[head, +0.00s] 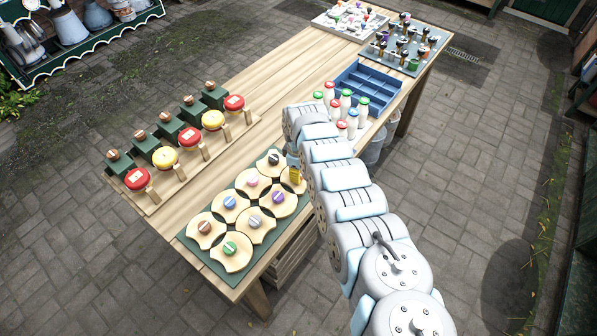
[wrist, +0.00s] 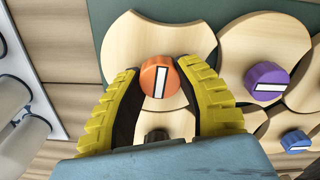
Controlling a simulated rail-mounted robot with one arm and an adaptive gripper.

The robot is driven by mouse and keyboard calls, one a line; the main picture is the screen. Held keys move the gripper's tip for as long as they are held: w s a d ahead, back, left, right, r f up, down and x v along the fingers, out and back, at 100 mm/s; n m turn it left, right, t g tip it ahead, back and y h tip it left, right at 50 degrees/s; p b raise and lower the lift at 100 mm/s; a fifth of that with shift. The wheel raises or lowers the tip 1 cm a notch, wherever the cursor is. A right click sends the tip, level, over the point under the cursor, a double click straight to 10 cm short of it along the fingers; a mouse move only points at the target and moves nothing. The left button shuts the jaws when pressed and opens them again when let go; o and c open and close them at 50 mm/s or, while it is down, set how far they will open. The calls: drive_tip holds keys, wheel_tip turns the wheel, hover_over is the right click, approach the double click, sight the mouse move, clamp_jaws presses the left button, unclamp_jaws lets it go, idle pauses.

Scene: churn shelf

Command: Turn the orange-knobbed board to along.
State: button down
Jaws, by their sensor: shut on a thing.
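The orange knob (wrist: 149,78) sits on its pale wooden board (wrist: 160,35), which has scooped edges. A white stripe on the knob runs nearly upright in the wrist view. My gripper (wrist: 163,72) has its yellow ribbed fingers on both sides of the knob, shut on it. In the head view my gripper (head: 296,176) is at the right edge of the green panel (head: 196,254) and hides the orange knob. The board's edge (head: 288,186) shows beside the fingers.
Neighbouring boards carry a purple knob (wrist: 266,77), a blue knob (wrist: 295,139) and a black knob (head: 273,158). White bottles (head: 341,125) and a blue crate (head: 366,88) stand beyond my gripper. A row of red and yellow discs (head: 190,137) lies to the left.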

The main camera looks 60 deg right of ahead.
drive_tip(key=m+p, duration=0.1)
drive_tip(key=m, duration=0.2)
drive_tip(key=shift+w+m+p, duration=0.1)
drive_tip(key=shift+m+p, duration=0.3)
drive_tip(key=m, duration=0.4)
drive_tip(key=shift+f+b, duration=0.1)
drive_tip(key=shift+b, duration=0.25)
drive_tip(key=m+b, duration=0.3)
drive_tip(key=m, duration=0.2)
drive_tip(key=shift+a+f+m, duration=0.1)
drive_tip(key=shift+f+m, duration=0.05)
drive_tip(key=shift+m, duration=0.15)
drive_tip(key=shift+m+b, duration=1.2)
drive_tip(key=shift+m, duration=0.5)
drive_tip(key=shift+r, duration=0.2)
drive_tip(key=c, duration=0.6)
unclamp_jaws()
drive_tip(key=shift+r, duration=0.1)
